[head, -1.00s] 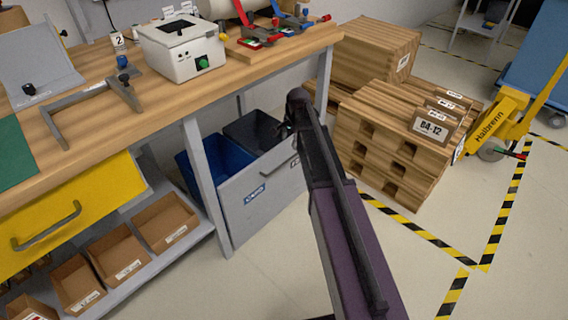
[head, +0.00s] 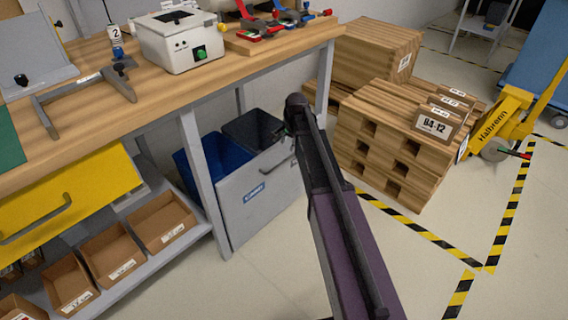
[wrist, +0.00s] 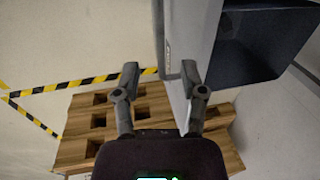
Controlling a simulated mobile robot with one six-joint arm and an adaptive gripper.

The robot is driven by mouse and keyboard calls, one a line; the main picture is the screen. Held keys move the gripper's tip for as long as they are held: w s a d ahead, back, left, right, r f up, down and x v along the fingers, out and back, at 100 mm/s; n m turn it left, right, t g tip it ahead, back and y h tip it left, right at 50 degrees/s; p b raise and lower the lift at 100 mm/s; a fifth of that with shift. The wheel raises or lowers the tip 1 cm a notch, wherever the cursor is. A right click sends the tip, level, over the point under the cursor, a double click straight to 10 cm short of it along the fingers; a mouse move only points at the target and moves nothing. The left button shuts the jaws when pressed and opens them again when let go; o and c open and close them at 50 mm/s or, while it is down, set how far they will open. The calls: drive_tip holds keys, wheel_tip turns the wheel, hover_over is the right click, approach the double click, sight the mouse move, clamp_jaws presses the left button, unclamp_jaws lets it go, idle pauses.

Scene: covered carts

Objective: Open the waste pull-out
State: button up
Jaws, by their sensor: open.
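The waste pull-out has a grey front (head: 258,195) and stands partly out under the workbench. A blue bin (head: 212,160) and a dark bin (head: 252,130) show behind its front. In the wrist view the front (wrist: 203,35) is seen nearly edge-on, with the dark bin (wrist: 262,45) to its right. A thin grey bar handle (wrist: 159,40) runs along the front. My gripper (wrist: 160,75) is open, with its fingertips on either side of the handle's near end; I cannot tell whether they touch it. In the head view my dark arm hides most of the handle and gripper.
Stacked wooden pallets (head: 390,160) stand to the right, close beside my arm; they also lie below my gripper in the wrist view (wrist: 80,135). A bench leg (head: 207,180) stands left of the front. Floor before the pull-out (head: 265,270) is clear.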

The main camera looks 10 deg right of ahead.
sight(284, 160)
drive_tip(key=shift+w+a+f+b, duration=0.2)
drive_tip(key=shift+w+f+b, duration=0.05)
drive_tip(key=shift+f+b, duration=1.2)
drive_tip(key=shift+w+a+f+b, duration=0.15)
drive_tip(key=shift+w+f+b, duration=0.05)
drive_tip(key=shift+f+b, duration=1.3)
drive_tip(key=shift+w+a+f+b, duration=0.2)
drive_tip(key=shift+w+f+b, duration=0.05)
drive_tip(key=shift+f+b, duration=1.2)
drive_tip(key=shift+f, duration=0.15)
clamp_jaws()
